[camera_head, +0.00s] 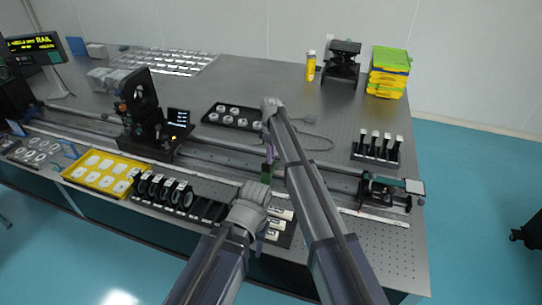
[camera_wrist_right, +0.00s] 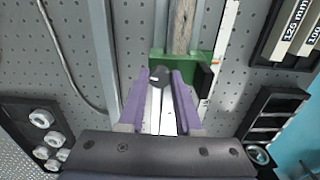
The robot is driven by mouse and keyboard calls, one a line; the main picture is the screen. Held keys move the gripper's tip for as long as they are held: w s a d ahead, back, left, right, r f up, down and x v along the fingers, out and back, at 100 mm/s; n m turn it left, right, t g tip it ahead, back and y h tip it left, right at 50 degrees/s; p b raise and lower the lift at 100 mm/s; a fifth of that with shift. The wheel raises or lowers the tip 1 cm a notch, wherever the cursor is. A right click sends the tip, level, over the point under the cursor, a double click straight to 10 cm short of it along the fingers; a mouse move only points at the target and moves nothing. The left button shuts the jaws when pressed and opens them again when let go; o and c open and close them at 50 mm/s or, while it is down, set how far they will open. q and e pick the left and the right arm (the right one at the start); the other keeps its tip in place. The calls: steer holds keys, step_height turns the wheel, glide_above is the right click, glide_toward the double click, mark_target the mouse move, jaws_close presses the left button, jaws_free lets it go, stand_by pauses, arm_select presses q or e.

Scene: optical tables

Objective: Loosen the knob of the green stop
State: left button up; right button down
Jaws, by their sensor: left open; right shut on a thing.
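The green stop (camera_head: 266,174) sits on the long rail on the optical table, below my right gripper (camera_head: 269,153) in the head view. In the right wrist view the green stop (camera_wrist_right: 198,68) is a block on the rail, with a dark round knob (camera_wrist_right: 159,76) on its near side. The purple fingers of my right gripper (camera_wrist_right: 159,88) are on either side of the knob and shut on it. My left gripper (camera_head: 262,238) is low by the table's front edge, apart from the stop. It is open, though its fingers are small and partly hidden.
A black tray of round parts (camera_head: 233,117) lies behind the rail, with a thin cable beside it. Dark optics on a carriage (camera_head: 150,143) stand on the rail at left. Another device (camera_head: 388,192) is at the rail's right end. Labelled holders (camera_head: 280,225) are in front.

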steer(key=m, duration=1.3)
steer(key=shift+m, duration=0.4)
steer(key=m, duration=0.6)
steer(key=shift+a, duration=0.1)
steer(key=m, duration=0.6)
steer(key=shift+m, duration=0.7)
steer(key=c, duration=0.6)
jaws_free()
steer(key=shift+r, duration=0.1)
